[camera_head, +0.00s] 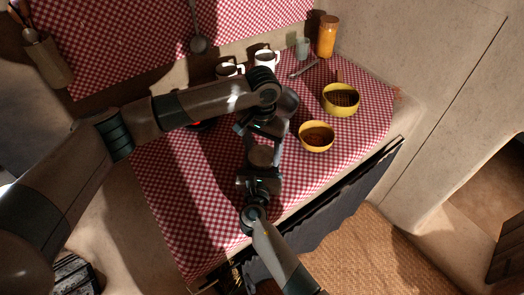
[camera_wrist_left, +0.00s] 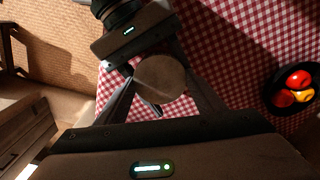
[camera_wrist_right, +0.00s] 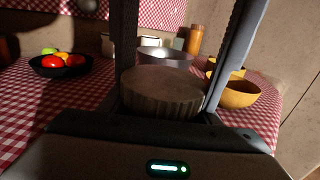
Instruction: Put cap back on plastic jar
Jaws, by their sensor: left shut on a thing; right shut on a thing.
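The cap (camera_wrist_right: 162,92) is a brown-grey disc with a ribbed side. It sits level between the long fingers of my left gripper, which come down on both sides of it in the right wrist view. Its round top shows in the left wrist view (camera_wrist_left: 160,78) and the head view (camera_head: 262,155). My left gripper (camera_wrist_left: 162,85) is shut on the cap from above. My right gripper (camera_head: 258,165) comes from the near side and is shut low, under the cap. The plastic jar there is hidden by the cap and grippers; I cannot tell whether they touch.
Two yellow bowls (camera_head: 341,99) (camera_head: 317,136) stand right on the checked cloth (camera_head: 170,195). White mugs (camera_head: 265,60) and an orange jar (camera_head: 327,37) stand at the back. A dark fruit bowl (camera_wrist_right: 62,70) is left. The cloth's front left is clear.

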